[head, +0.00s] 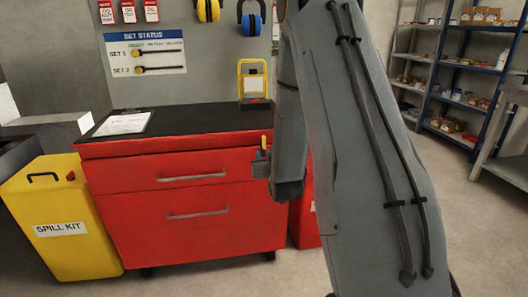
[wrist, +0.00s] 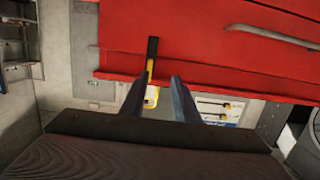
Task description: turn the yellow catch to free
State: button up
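My gripper (wrist: 162,77) is open in the wrist view, its two fingers apart with nothing gripped between them. In the head view my gripper (head: 261,163) is partly hidden by my arm, in front of the red cabinet's right side. A small upright yellow piece (head: 264,143) shows just above it. I cannot tell whether this piece is the catch. In the wrist view a black bar with a yellow edge (wrist: 152,60) rises past the left fingertip against the red front. I cannot tell whether it touches the finger. No catch is clearly recognisable.
The red cabinet (head: 200,195) has a black top and two drawer handles. A yellow-framed item (head: 253,78) stands on it. A yellow spill kit box (head: 65,225) stands at the left. A status board (head: 145,53) hangs behind.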

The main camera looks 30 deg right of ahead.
aim_at(265, 142)
jog(key=shift+t+h, duration=0.4)
jog(key=shift+t, duration=0.5)
jog(key=x, duration=0.3)
jog(key=d+x, duration=0.1)
jog(key=x, duration=0.5)
jog(key=shift+s+d+r, duration=0.1)
jog(key=shift+s+d, duration=0.2)
jog(key=shift+d, duration=0.1)
grip_shut()
